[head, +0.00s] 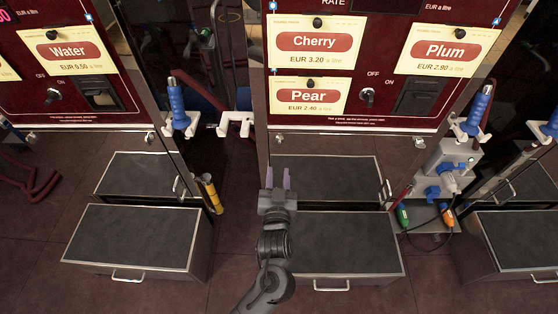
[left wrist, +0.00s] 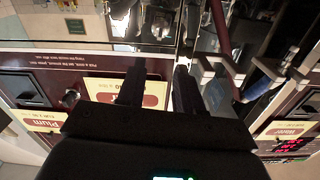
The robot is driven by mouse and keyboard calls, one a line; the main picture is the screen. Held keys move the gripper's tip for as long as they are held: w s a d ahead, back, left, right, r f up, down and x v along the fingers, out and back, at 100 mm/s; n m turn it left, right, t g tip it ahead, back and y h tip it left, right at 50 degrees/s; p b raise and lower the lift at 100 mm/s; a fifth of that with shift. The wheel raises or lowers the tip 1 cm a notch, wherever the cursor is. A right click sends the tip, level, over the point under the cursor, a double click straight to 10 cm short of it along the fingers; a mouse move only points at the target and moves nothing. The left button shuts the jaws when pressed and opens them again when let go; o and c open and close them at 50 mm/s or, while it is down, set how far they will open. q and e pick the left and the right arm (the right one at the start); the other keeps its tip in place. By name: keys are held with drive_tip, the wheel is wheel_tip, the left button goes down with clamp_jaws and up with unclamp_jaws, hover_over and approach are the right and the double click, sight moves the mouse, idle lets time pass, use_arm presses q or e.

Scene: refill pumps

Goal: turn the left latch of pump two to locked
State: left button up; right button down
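The middle pump (head: 371,112) is dark red, with Cherry, Pear and Plum labels; I cannot read a pump number on it. Its left latch (head: 278,139) is a small silver piece under the panel's lower left edge; its turned position is too small to tell. A similar right latch (head: 419,142) sits at the lower right. My left gripper (head: 278,178) is open and empty, fingers pointing up the picture, just below the left latch and apart from it. In the left wrist view the open fingers (left wrist: 159,68) are before the panel's lower edge. My right gripper is not in view.
A dark-topped step (head: 337,258) with a drawer handle stands below the pump. A blue nozzle (head: 177,104) and white holder (head: 235,122) are left of it. A grey socket unit (head: 451,165) with cables is at the right. Another pump (head: 68,90) stands left.

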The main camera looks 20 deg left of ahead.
sight(279, 144)
use_arm(q)
drive_tip(key=b+x, duration=0.1)
drive_tip(key=x, duration=0.2)
drive_tip(key=b+x, duration=0.2)
drive_tip(key=x, duration=0.1)
drive_tip(key=f+b+x, duration=0.1)
drive_tip(key=x, duration=0.2)
drive_tip(key=shift+w+b, duration=0.1)
drive_tip(key=shift+b, duration=0.25)
drive_tip(key=shift+b+x, duration=0.3)
drive_tip(key=shift+x, duration=0.6)
drive_tip(key=shift+r, duration=0.1)
clamp_jaws()
